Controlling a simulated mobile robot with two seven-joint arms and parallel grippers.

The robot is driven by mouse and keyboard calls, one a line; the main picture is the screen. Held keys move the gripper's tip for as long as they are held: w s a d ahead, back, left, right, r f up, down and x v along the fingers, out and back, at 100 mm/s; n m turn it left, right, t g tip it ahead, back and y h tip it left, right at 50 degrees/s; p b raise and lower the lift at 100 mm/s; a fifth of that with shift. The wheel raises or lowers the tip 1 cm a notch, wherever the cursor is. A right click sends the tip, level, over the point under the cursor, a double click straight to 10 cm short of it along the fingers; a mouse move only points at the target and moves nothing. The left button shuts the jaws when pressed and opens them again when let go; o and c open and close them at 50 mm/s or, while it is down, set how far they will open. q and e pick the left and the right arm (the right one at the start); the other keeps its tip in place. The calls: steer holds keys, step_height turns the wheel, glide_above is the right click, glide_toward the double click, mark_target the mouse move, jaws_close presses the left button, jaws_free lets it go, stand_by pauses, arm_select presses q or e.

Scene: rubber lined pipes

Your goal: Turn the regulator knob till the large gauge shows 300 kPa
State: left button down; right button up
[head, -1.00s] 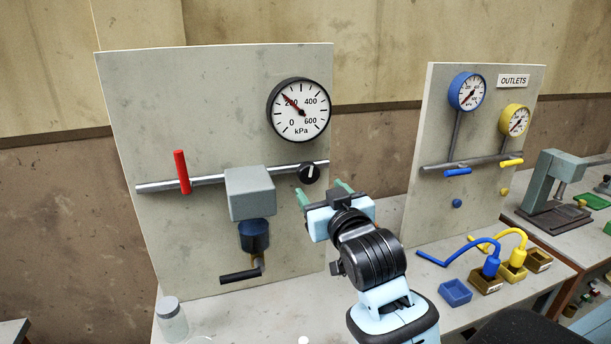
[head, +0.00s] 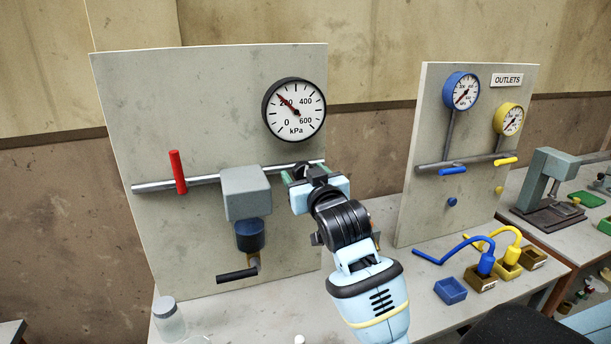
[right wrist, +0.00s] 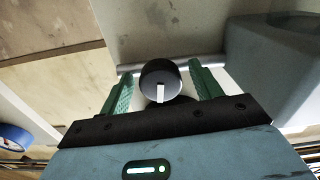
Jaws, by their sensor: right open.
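The large gauge (head: 294,110) is a white dial with a black rim, high on the left board. Its red needle points up-left, close to the 200 mark. The black regulator knob (right wrist: 160,82) with a white pointer line sits between my fingers in the right wrist view. In the head view my gripper mostly hides it. My right gripper (head: 302,174) is at the knob on the pipe. Its green fingers (right wrist: 161,88) are open, one on each side of the knob, with gaps showing. My left gripper is not in view.
A grey box (head: 245,192) is just left of my right gripper. A red lever (head: 178,172) stands on the pipe (head: 150,187) farther left. The outlets board (head: 425,130) with blue and yellow gauges stands at right. A glass jar (head: 168,318) is at the bench's front left.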

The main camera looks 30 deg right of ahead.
steer(key=shift+c, duration=0.4)
steer(key=c, duration=0.9)
steer(key=shift+m, duration=0.4)
steer(key=m, duration=0.3)
steer(key=shift+a+f+m, duration=0.1)
steer(key=shift+m, duration=0.2)
steer(key=m, duration=0.5)
steer(key=shift+m, duration=0.4)
steer(key=o, duration=1)
